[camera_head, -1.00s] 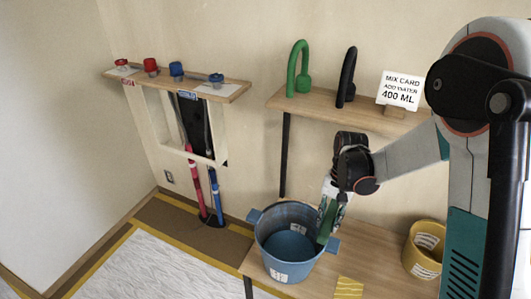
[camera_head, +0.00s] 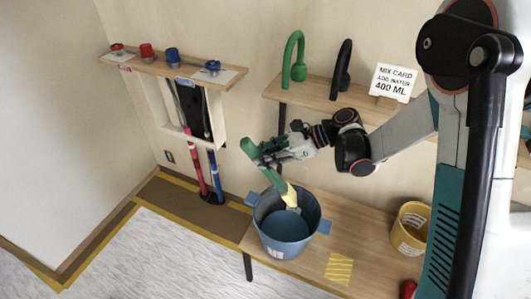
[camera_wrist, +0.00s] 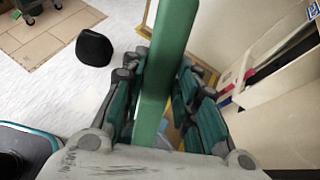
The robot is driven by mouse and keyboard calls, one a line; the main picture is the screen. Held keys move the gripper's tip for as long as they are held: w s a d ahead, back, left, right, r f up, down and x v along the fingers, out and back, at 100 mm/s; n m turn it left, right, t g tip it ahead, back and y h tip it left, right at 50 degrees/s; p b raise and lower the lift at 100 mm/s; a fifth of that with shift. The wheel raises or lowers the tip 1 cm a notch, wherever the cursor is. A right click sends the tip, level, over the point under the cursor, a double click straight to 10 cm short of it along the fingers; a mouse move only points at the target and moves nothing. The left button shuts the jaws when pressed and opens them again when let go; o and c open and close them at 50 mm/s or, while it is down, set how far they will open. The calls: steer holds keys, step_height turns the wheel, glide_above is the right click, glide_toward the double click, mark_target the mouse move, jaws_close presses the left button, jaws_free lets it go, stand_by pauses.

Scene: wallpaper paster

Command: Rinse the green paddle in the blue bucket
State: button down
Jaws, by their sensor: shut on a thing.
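My gripper (camera_head: 268,153) is shut on the green paddle (camera_head: 249,148) and points left above the blue bucket. The paddle is tilted, its green end up at the left and a pale yellowish lower part (camera_head: 290,196) reaching down to the bucket's mouth. I cannot tell whether its tip touches the water. The wrist view shows the green paddle (camera_wrist: 168,65) between the teal fingers. The blue bucket (camera_head: 287,246) stands upright on the low wooden bench, with bluish liquid inside.
A yellow bucket (camera_head: 410,232) stands right on the bench (camera_head: 365,232), near a yellow striped patch (camera_head: 339,268). Above, a shelf (camera_head: 325,100) holds a green tap (camera_head: 294,60), a black tap (camera_head: 341,68) and a mix card (camera_head: 393,82). Pink and blue poles (camera_head: 215,178) stand left.

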step_height(320, 180, down, 21)
steer(key=b, duration=0.9)
stand_by(0.4)
steer(key=shift+f, duration=0.7)
steer(key=shift+f, duration=0.3)
steer(key=shift+f, duration=0.45)
steer(key=shift+a, duration=0.1)
stand_by(0.8)
steer(key=shift+a+r, duration=0.1)
steer(key=shift+a, duration=1.25)
stand_by(2.4)
